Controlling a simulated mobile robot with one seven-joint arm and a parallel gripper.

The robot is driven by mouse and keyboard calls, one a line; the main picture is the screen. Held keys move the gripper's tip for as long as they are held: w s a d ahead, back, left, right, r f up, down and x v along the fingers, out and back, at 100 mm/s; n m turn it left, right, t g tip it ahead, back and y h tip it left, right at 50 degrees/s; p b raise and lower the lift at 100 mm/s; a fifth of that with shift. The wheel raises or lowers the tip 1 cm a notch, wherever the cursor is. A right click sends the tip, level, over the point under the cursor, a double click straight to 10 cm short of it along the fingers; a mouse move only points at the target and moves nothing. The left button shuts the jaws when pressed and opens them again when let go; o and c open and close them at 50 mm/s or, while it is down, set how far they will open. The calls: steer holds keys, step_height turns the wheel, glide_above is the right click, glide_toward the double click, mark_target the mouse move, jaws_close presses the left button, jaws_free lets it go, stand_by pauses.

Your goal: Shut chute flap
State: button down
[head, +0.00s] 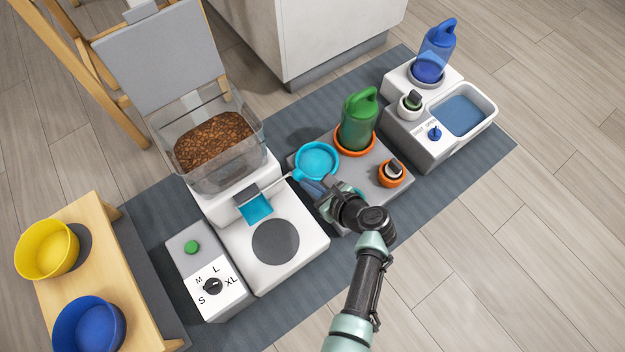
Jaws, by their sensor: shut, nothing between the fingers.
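The feeder's chute flap (246,194) is a small grey plate at the front of the white feeder body. The bright cyan chute (256,209) shows just below it, so the flap seems to stand raised. A thin light rod (277,184) runs from beside the flap toward the right. My gripper (313,187) is shut and empty, to the right of the flap, near the rod's far end and a cyan bowl-shaped scoop (316,158). I cannot tell whether it touches either.
A clear hopper (222,167) of kibble with its grey lid (160,55) up stands behind the flap. A dial box (208,276) stands at front left.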

mark_target(299, 171)
steer(key=r+p, duration=0.1)
steer(key=w+a+r+g+h+p, duration=0.1)
steer(key=p, duration=0.1)
steer(key=g+p, duration=0.1)
steer(key=p, duration=0.1)
steer(key=shift+w+a+r+h, duration=0.2)
steer(key=shift+w+r+h, duration=0.1)
steer(key=shift+w+r, duration=0.1)
steer(key=shift+w+a+r+g+h+p, duration=0.45)
steer(key=shift+w+g+p, duration=0.25)
steer(key=shift+p, duration=0.5)
steer(key=shift+w+a+h, duration=0.2)
steer(key=shift+h, duration=0.05)
steer(key=w+a+b, duration=0.5)
steer(key=w, duration=0.1)
steer(key=shift+w+f, duration=0.25)
steer(key=shift+w, duration=0.15)
step_height(299, 171, up, 13)
steer(key=d+p, duration=0.1)
steer(key=p, duration=1)
steer(key=shift+w, duration=0.3)
